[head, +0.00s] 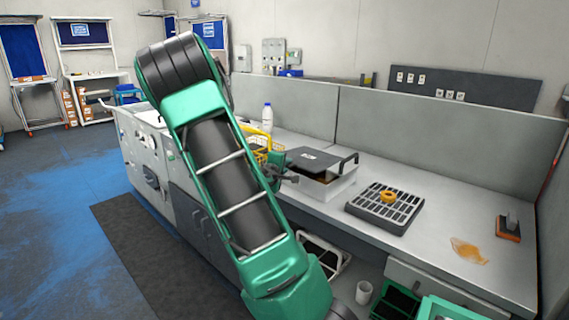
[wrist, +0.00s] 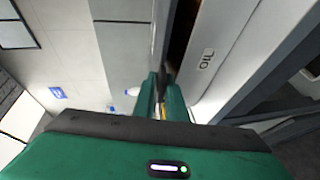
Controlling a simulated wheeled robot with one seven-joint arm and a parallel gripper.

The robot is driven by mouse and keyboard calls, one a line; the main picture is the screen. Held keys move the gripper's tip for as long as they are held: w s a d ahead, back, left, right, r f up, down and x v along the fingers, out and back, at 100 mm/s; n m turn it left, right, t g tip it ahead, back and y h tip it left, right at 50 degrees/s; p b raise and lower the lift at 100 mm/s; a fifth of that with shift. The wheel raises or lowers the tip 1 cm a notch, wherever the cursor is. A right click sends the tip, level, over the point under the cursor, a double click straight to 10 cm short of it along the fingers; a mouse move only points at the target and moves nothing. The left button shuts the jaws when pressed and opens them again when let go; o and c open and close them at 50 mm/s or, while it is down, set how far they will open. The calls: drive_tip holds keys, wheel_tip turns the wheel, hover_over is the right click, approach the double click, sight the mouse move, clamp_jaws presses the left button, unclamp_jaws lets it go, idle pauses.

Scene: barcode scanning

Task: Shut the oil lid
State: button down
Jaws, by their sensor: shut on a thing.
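The oil box (head: 340,186) is a pale container on the counter. Its dark grey oil lid (head: 316,160) has a small label and a black handle at the right. A brown strip shows below the lid in the head view, so the lid looks raised or tilted. My gripper (head: 284,174) is at the lid's left side. In the wrist view its fingers (wrist: 161,88) are shut on a narrow dark part at the lid's edge; the exact contact is mostly hidden.
A black grid tray (head: 372,211) with an orange ring stands right of the box. An orange-brown spill (head: 468,250) and a scraper-like tool (head: 508,229) lie farther right. A white bottle (head: 267,117) and yellow basket (head: 258,141) stand behind my arm. A grey partition borders the counter.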

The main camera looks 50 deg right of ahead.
drive_tip(key=shift+f, duration=0.15)
drive_tip(key=c, duration=1.9)
unclamp_jaws()
drive_tip(key=v, duration=1)
drive_tip(key=shift+a, duration=0.35)
